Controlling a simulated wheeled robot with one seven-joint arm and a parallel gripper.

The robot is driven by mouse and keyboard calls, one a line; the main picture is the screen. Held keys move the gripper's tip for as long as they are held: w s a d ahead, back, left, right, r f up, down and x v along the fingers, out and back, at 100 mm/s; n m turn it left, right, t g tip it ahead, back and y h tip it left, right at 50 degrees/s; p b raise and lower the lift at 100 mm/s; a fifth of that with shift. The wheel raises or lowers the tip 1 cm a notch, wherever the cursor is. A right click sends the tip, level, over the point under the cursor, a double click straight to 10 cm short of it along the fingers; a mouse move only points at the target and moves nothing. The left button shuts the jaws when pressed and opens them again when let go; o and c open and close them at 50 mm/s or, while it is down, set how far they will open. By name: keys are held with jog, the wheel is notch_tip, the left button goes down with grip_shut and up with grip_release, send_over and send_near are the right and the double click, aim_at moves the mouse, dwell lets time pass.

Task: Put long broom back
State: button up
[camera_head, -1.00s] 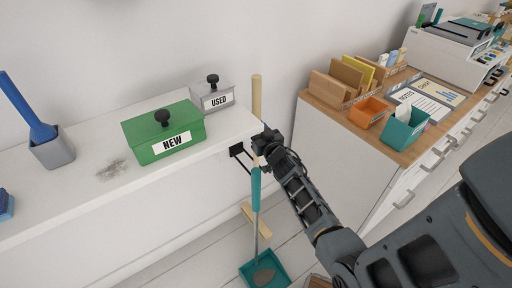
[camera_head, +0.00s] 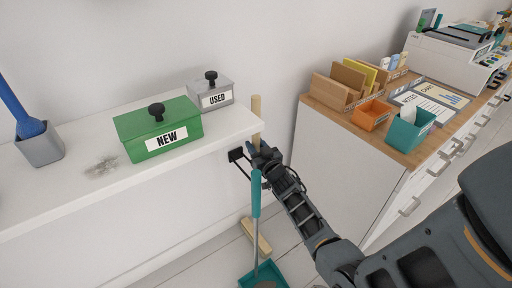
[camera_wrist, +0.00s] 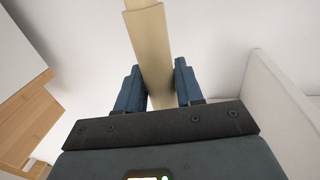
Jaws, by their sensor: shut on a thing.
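The long broom has a pale wooden handle (camera_head: 256,108) that stands nearly upright at the right end of the white counter. Its wooden head (camera_head: 258,238) shows low down near the floor; I cannot tell whether it touches. My gripper (camera_head: 261,153) is shut on the handle just below the counter top level. In the wrist view the handle (camera_wrist: 149,55) runs between the two blue fingers of my gripper (camera_wrist: 160,85). A black bracket (camera_head: 236,155) is on the counter's end, just left of my gripper. Whether the handle sits in it is hidden.
A dustpan with a teal handle (camera_head: 256,195) stands in front of the broom. The white counter (camera_head: 60,205) holds a green NEW box (camera_head: 155,118), a grey USED box (camera_head: 222,93) and a grey cup (camera_head: 40,145). A wood-topped cabinet (camera_head: 340,155) stands close on the right.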

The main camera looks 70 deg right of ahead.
jog(key=shift+f, duration=0.1)
jog(key=o, duration=1.1)
jog(key=shift+o, duration=0.2)
jog(key=shift+s+a, duration=0.25)
jog(key=p+v, duration=0.3)
jog(key=v, duration=0.8)
jog(key=shift+s, duration=0.2)
jog(key=shift+a, duration=0.1)
